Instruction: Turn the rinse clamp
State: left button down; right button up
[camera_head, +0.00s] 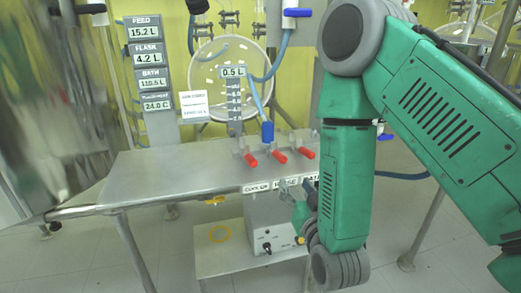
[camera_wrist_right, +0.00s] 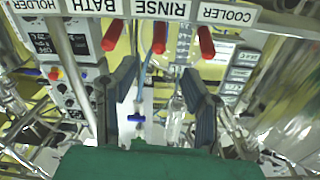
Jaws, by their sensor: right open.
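Three clamps with red handles stand in a row at the right end of the metal bench. The rinse clamp (camera_head: 279,155) is the middle one, above the RINSE label (camera_head: 288,183); its red handle also shows at the top of the right wrist view (camera_wrist_right: 160,36). My right gripper (camera_head: 296,192) is below the bench's front edge, partly hidden by my green arm. In the right wrist view its two dark fingers (camera_wrist_right: 159,72) are spread apart with nothing held, and the middle handle lies beyond the gap between them. My left gripper is out of view.
The cooler clamp (camera_head: 250,159) and bath clamp (camera_head: 306,153) sit close on either side. The bench (camera_head: 160,172) is bare to the left. A control box (camera_head: 272,235) stands on a low stand below. A sign column (camera_head: 153,80) stands behind.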

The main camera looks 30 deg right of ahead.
aim_at(276, 150)
jog(key=x, duration=0.6)
jog(key=b+x, duration=0.1)
jog(key=x, duration=0.5)
jog(key=shift+w+d+f, duration=0.15)
jog(key=shift+w+d, duration=0.2)
jog(key=shift+w+b, duration=0.25)
jog(key=shift+b, duration=0.05)
jog(key=shift+w+a, duration=0.2)
jog(key=shift+a, duration=0.1)
jog(key=shift+d, duration=0.1)
jog(key=c, duration=0.6)
jog(key=shift+d, duration=0.15)
grip_shut()
